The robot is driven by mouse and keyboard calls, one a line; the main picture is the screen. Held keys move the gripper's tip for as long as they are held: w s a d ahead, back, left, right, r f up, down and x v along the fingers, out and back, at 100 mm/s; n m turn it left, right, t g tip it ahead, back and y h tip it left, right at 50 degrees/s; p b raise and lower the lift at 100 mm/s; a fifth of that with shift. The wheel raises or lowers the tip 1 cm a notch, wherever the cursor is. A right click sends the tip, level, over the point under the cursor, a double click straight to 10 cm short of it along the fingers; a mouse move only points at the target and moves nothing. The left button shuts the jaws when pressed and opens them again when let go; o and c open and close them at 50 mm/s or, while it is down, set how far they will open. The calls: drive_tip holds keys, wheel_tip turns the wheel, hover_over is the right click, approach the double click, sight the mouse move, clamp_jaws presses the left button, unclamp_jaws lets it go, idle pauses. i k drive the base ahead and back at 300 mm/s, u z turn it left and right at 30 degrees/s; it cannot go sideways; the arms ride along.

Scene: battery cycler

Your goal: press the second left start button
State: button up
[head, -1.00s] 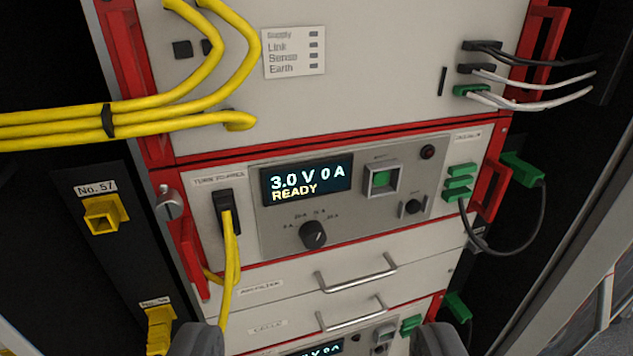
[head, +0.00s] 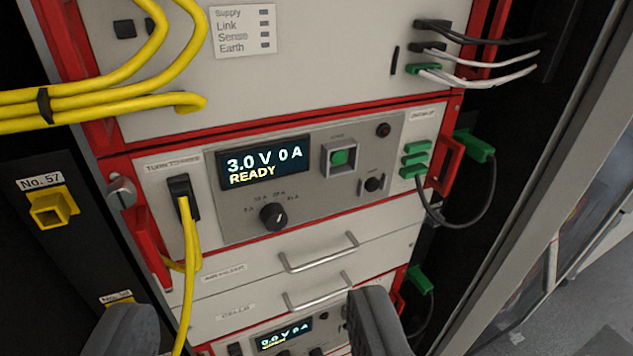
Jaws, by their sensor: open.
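A green start button (head: 339,158) sits in a square grey frame on the front panel of the upper cycler unit, right of its display (head: 264,162), which reads "3.0 V 0 A READY". A second unit below shows part of a similar display (head: 285,335) at the bottom edge. Its button is not visible; my right finger covers part of that area. My gripper (head: 250,326) is open and empty at the bottom of the view, its two dark fingers wide apart. It appears below the upper button, with its right finger overlapping the lower drawers and unit.
Yellow cables (head: 186,255) hang from the upper unit's left socket. A black knob (head: 273,216) and two drawer handles (head: 318,252) lie below the display. Green plugs with a dark cable (head: 474,146) stick out right. A yellow socket (head: 52,207) is at left.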

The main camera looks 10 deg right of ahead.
sight(336, 157)
drive_tip(key=k, duration=1.35)
drive_tip(key=u, duration=0.55)
drive_tip(key=i, duration=1.6)
drive_tip(key=z, duration=0.6)
